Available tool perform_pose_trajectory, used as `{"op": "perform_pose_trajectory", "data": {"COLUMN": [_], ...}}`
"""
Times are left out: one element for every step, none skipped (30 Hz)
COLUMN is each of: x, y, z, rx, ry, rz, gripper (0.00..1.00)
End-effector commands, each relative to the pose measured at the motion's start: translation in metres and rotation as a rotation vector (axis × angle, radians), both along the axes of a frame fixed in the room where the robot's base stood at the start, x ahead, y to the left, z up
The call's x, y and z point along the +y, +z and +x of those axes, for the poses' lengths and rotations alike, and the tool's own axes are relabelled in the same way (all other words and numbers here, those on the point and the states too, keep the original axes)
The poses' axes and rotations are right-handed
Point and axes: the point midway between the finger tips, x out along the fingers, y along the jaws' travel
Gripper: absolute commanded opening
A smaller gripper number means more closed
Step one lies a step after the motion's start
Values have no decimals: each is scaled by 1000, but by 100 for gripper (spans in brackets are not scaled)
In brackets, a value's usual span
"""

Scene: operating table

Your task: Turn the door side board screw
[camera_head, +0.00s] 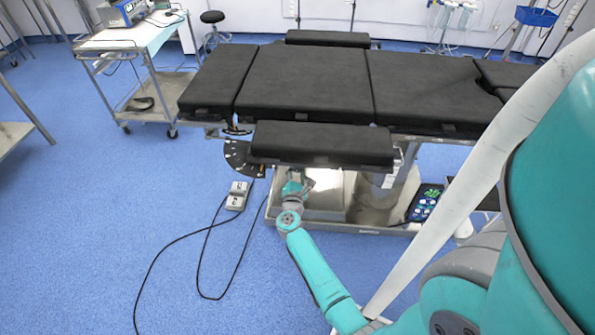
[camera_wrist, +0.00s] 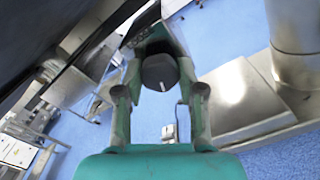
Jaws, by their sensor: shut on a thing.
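The side board screw shows as a dark round knob (camera_wrist: 159,73) with a short white mark, in the upper middle of the wrist view. My gripper (camera_wrist: 160,84) is shut on this knob, with one finger on each side of it. In the head view my gripper (camera_head: 296,184) is just below the near black side board (camera_head: 322,144) of the operating table. The knob itself cannot be made out in the head view.
The operating table (camera_head: 305,84) stands over its metal base (camera_head: 325,195). A tablet-like controller (camera_head: 425,203) is at the base's right end. A foot pedal (camera_head: 238,195) with black cables lies on the blue floor. A white trolley (camera_head: 135,38) stands back left. The left floor is mostly clear.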

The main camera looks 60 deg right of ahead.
Motion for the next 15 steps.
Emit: {"op": "perform_pose_trajectory", "data": {"x": [0,0,0,0,0,0,0,0,0,0,0,0,0,0,0], "y": [-1,-1,-1,-1,-1,-1,-1,-1,-1,-1,-1,-1,-1,-1,-1], "z": [0,0,0,0,0,0,0,0,0,0,0,0,0,0,0], "rx": [-3,-4,-6,-6,-6,-6,-6,-6,-6,-6,-6,-6,-5,-5,-5], "ry": [0,1,1,1,1,0,0,0,0,0,0,0,0,1,1], "rz": [4,3,4,4,4,5,5,5,5,5,5,5,4,4,4], "gripper": [4,4,4,4,4,4,4,4,4,4,4,41,49,56,64]}}
